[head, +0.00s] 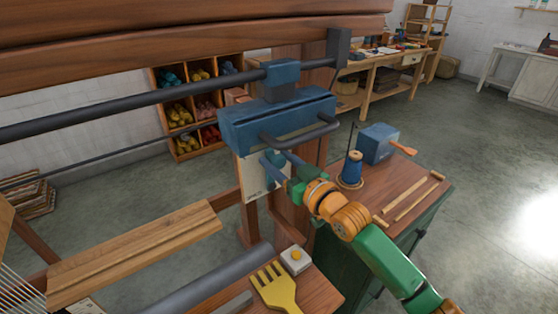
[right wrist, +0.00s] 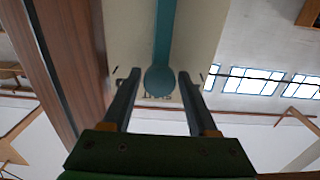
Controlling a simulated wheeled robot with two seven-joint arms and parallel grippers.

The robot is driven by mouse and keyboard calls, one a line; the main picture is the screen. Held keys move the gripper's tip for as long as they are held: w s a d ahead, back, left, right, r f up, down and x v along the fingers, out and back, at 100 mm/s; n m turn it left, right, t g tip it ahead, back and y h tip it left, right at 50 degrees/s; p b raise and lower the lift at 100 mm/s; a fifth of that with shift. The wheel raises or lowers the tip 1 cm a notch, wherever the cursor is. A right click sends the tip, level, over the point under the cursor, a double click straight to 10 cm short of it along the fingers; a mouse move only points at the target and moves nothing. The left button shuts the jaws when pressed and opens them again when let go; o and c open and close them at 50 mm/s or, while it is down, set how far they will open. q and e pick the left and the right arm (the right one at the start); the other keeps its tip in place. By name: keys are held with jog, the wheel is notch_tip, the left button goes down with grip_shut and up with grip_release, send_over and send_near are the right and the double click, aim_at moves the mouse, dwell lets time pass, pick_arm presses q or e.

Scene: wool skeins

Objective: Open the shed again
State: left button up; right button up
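A blue lever with a rounded end (head: 272,158) hangs below a blue housing (head: 290,112) on the wooden loom frame. The lever (right wrist: 162,45) also shows in the right wrist view, in front of a cream panel (right wrist: 122,40). My right gripper (head: 283,170) is at the lever's end. In the right wrist view, its two fingers (right wrist: 158,76) are spread, one on each side of the rounded end, with a visible gap on both sides. Whether the end lies fully between the fingertips or beyond them is hard to tell. My left gripper is not in view.
A green cabinet with a wooden top (head: 388,190) stands at right, bearing a blue spool (head: 354,168), a blue box (head: 378,143) and sticks (head: 413,200). A yellow comb (head: 275,287) and a white button box (head: 295,260) are in front. Dark rails (head: 160,97) cross at left.

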grip_shut()
dwell(1.2)
